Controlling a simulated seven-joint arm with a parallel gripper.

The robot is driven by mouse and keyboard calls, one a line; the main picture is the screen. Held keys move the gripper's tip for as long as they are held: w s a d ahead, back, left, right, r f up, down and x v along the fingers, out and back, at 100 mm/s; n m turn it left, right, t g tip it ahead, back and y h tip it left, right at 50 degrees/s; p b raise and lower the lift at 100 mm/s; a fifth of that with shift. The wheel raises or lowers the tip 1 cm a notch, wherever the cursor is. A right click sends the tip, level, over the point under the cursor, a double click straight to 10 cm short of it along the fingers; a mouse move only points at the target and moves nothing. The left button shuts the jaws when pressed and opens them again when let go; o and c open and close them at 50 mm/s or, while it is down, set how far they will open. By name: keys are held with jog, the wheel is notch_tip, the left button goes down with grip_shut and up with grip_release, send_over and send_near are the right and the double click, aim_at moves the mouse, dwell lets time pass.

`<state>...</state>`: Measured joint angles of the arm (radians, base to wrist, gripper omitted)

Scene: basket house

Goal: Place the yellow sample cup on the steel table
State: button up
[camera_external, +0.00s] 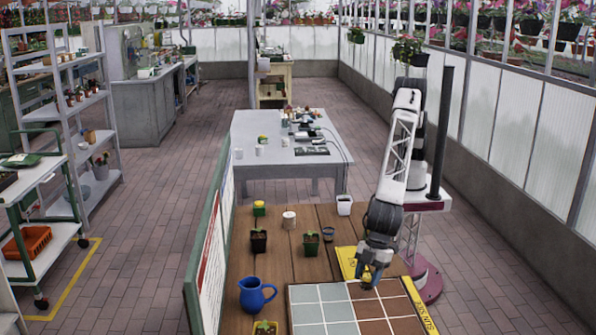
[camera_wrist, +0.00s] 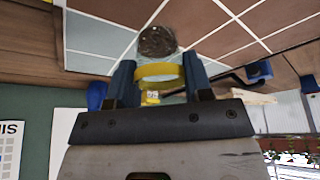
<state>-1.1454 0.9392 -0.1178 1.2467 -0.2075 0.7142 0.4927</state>
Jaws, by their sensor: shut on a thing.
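The yellow sample cup shows a yellow rim band (camera_wrist: 158,72) and a dark brown, soil-like end in the wrist view. My gripper (camera_wrist: 160,84) is shut on it, with one blue finger on each side of the yellow band. In the external view my gripper (camera_external: 368,274) points down with the cup over the tiled board; a gap below it cannot be judged. The steel table (camera_external: 247,160) is the grey table at the back, away from my gripper, with its near left part mostly bare.
Mugs, devices and cables stand on the steel table. A green-framed board (camera_external: 208,265) edges the left.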

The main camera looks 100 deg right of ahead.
jog(key=s+d+r, duration=0.1)
jog(key=s+d, duration=0.4)
jog(key=d, duration=0.5)
jog(key=shift+d, duration=0.3)
jog(key=shift+s, duration=0.1)
jog(key=shift+r, duration=0.1)
dwell(0.7)
